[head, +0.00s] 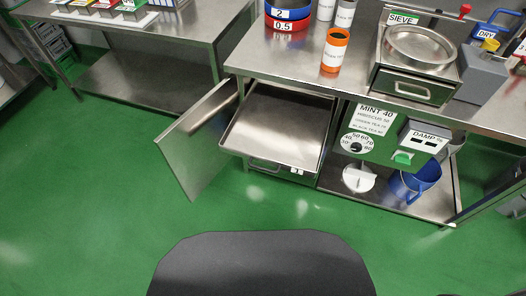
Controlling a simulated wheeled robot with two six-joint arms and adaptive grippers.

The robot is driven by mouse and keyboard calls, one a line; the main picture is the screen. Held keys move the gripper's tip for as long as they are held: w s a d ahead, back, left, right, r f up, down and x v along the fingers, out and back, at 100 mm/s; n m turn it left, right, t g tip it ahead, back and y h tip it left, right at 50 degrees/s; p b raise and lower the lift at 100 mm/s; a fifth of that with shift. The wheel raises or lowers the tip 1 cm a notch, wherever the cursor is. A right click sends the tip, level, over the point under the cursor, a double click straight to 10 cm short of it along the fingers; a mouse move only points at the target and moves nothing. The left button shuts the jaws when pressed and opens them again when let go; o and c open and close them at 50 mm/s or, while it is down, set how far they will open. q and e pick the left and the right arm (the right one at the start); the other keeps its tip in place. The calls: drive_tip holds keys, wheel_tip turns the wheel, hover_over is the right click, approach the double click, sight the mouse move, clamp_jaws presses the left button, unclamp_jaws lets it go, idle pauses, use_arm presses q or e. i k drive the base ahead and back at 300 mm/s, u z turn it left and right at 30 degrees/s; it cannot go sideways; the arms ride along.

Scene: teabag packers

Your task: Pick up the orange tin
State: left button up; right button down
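The orange tin (335,50) stands upright on the steel worktop, near its front edge. It is an orange cylinder with a white label, and its top looks open with a dark inside. It stands left of the sieve unit and in front of the white-labelled canisters. Neither of my grippers shows in the head view.
Blue and red sieve rings (287,18) and a labelled canister (345,13) stand behind the tin. The sieve unit (417,50) is to its right. Below, an open cabinet door (197,143) and a pulled-out steel tray (275,125) jut into the green floor space.

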sight(336, 41)
drive_tip(key=z, duration=0.05)
drive_tip(key=k, duration=0.45)
drive_tip(key=u, duration=0.55)
drive_tip(key=i, duration=1)
drive_tip(key=z, duration=0.65)
